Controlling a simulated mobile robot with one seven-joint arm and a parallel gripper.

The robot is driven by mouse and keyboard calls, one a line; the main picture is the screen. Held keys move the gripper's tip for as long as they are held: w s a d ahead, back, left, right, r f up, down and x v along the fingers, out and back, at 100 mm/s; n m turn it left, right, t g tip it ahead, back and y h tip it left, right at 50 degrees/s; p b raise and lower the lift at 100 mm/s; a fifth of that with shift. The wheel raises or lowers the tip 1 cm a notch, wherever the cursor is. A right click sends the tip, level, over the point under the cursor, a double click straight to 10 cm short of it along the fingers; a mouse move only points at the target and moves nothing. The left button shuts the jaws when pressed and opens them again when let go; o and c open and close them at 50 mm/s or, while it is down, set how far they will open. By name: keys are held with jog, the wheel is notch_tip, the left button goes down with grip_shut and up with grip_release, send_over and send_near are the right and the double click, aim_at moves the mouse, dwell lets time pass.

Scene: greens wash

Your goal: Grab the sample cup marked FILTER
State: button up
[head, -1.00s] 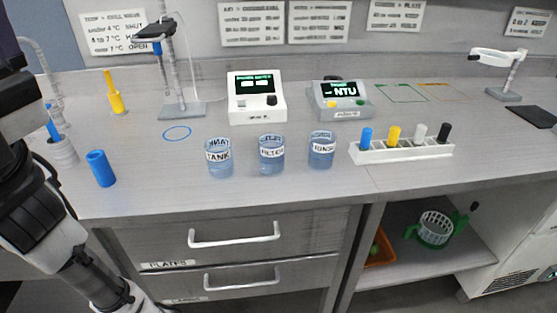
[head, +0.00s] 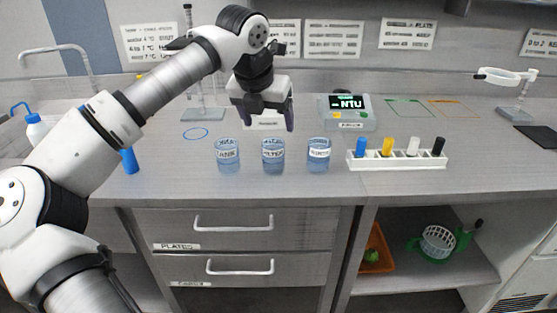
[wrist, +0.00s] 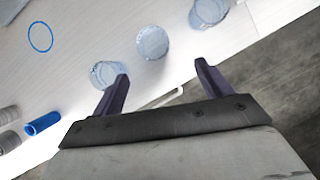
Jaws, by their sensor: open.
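The FILTER cup (head: 273,158) is a clear cup of bluish liquid with a white label, upright in the middle of a row of three. The TANK cup (head: 228,157) stands left of it, and a third cup (head: 319,156) with an unclear label stands right. My gripper (head: 268,120) is open and empty, above the row near the FILTER cup and apart from it. In the wrist view, the middle cup (wrist: 152,42) lies beyond the gap between the fingertips (wrist: 161,72). The left fingertip overlaps the edge of the TANK cup (wrist: 108,74) there.
A white rack (head: 400,161) with coloured vials stands right of the cups. An NTU meter (head: 346,113) stands behind them. A blue ring (head: 195,133) is marked on the counter at left, near a blue cylinder (head: 130,160). The counter front is clear.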

aim_at(273, 156)
jog(key=x, duration=0.5)
jog(key=a+p+x, duration=0.1)
jog(key=x, duration=0.2)
jog(key=shift+a, duration=0.1)
jog(key=shift+p+x, duration=1)
jog(key=shift+x, duration=2.1)
jog(key=shift+s, duration=0.1)
jog(key=shift+c, duration=0.3)
jog(key=c, duration=1)
